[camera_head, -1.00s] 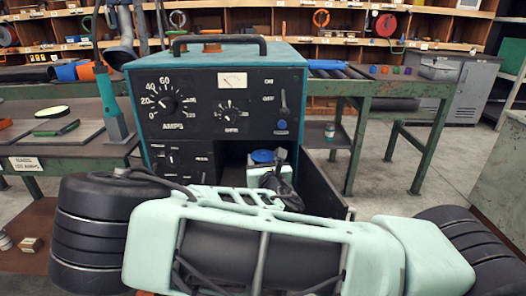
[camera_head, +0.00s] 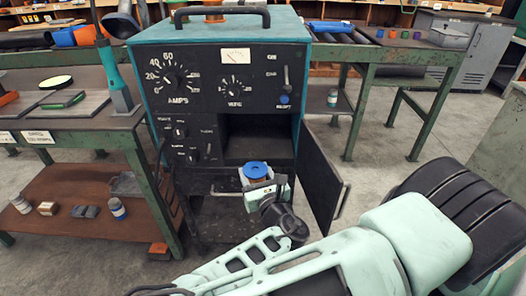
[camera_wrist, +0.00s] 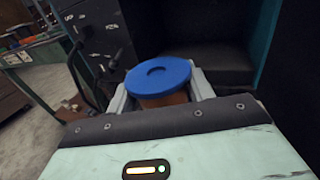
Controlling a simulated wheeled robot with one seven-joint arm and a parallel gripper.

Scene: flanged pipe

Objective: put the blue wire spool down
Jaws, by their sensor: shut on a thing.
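The blue wire spool (camera_head: 256,170) is between the fingers of my gripper (camera_head: 258,184), in front of the welding machine's open compartment. In the wrist view the spool (camera_wrist: 160,76) shows a round blue top flange with a copper-brown body below it. The pale fingers of my gripper (camera_wrist: 160,92) are shut on it from both sides. The spool is upright. Its underside is hidden behind my gripper.
The welding machine (camera_head: 222,36) has an open, empty compartment (camera_head: 258,138) with its door (camera_head: 322,180) swung out to the right. A green workbench (camera_head: 90,125) with a lower brown shelf stands left. Another green bench (camera_head: 385,58) stands behind right.

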